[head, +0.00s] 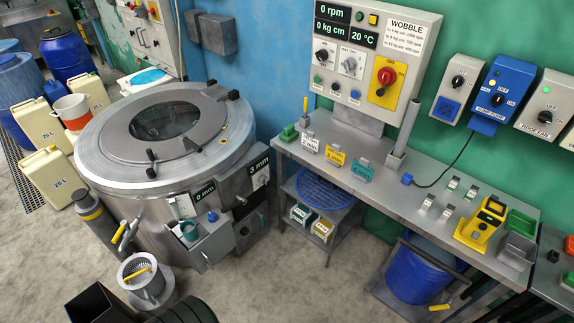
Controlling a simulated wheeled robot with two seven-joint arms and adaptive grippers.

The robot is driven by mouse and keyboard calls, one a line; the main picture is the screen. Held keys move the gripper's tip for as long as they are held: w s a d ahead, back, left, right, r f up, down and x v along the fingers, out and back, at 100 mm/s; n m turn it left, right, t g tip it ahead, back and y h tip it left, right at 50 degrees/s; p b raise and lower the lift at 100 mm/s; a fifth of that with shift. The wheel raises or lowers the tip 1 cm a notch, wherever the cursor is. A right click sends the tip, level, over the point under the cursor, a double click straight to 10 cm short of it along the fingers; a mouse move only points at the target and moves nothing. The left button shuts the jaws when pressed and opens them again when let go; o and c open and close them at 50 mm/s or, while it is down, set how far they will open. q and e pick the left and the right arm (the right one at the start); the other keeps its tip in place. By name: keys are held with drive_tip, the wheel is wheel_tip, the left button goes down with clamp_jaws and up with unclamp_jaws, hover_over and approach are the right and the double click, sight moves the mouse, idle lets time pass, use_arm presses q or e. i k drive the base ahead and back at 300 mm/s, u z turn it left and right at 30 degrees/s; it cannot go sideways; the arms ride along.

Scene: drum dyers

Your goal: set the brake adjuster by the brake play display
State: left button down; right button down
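A large steel drum machine (100,165) with a round glass lid (165,121) stands at the left. On its front right side are two small dark displays. One reads 3 mm (259,163) and the other, lower one reads 0 mm (205,192). I cannot tell for sure which is the brake play display. Below the 0 mm display are a green cup-like part (189,230) and a small blue knob (212,215) by a grey box (213,240). I cannot tell which part is the brake adjuster. Neither of my grippers is in view.
A steel bench (390,182) with tags, small blocks and a yellow device (481,226) runs along the right. A control panel (366,60) above it reads 0 rpm, 0 kg cm and 20 °C. Canisters (40,121) crowd the left.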

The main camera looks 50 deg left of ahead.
sight(263, 179)
drive_tip(key=i, duration=0.9)
drive_tip(key=u, duration=2.2)
